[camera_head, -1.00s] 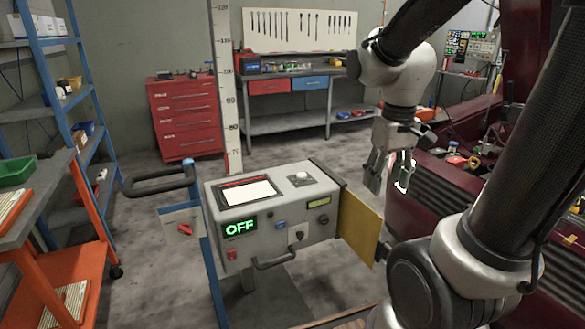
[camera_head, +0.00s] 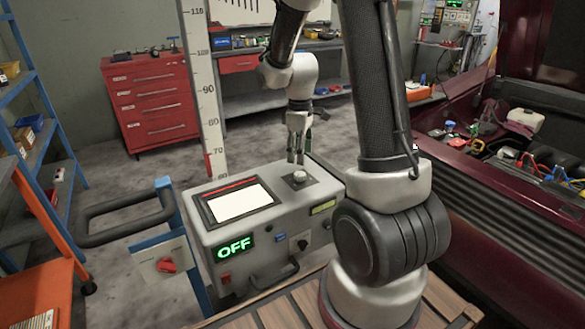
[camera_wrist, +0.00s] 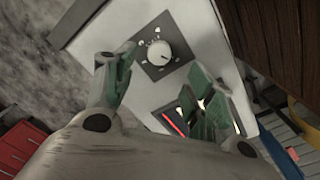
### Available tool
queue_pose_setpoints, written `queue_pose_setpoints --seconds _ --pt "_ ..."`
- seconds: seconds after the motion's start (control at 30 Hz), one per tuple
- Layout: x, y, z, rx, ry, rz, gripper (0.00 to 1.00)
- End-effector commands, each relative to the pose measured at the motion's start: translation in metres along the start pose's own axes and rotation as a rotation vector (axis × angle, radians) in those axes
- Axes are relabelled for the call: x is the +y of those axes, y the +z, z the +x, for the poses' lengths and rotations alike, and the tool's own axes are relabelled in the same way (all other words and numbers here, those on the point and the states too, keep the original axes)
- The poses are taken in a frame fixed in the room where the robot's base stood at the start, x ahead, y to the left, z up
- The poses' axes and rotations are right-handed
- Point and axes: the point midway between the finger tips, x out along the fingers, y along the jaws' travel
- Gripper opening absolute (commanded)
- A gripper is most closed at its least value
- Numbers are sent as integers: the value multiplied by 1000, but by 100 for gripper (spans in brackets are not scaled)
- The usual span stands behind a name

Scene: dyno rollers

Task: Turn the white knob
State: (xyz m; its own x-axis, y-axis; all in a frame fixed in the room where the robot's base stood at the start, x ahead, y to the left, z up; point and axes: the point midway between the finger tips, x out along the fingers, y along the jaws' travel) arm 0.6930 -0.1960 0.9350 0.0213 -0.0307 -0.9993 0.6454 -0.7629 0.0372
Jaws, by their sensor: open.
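The white knob (camera_head: 299,177) sits on a dark square plate on top of the grey control box (camera_head: 225,240). In the wrist view the white knob (camera_wrist: 158,53) shows whole, round, with markings around it on the dark plate. My gripper (camera_head: 296,160) points down just above and behind the knob in the head view, apart from it as far as I can tell. In the wrist view my gripper (camera_wrist: 165,75) has its two green-padded fingers spread, with nothing between them. The box's green display (camera_head: 234,247) reads OFF.
A screen (camera_head: 240,203) lies on the box top left of the knob. A black handle (camera_head: 125,215) and a blue post with a red switch (camera_head: 166,264) stand at left. A dark red vehicle bay (camera_head: 500,180) is at right.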

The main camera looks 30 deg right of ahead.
Motion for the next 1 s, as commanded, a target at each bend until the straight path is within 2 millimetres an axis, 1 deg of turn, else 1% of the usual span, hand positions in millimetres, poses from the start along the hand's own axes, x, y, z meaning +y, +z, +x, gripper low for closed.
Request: queue_pose_setpoints --seconds 0.13,0.23,0.5,0.6,0.77,0.97,1.0 --pt "1 -1 2 6 6 -46 54" --pt "1 -1 11 4 4 -54 54" --pt "1 -1 56 3 3 -53 54" --pt "1 -1 68 4 4 -53 54" --pt "2 -1 77 5 5 -52 54" --pt "2 -2 78 6 6 -52 54" --pt "2 -2 78 6 6 -51 52"
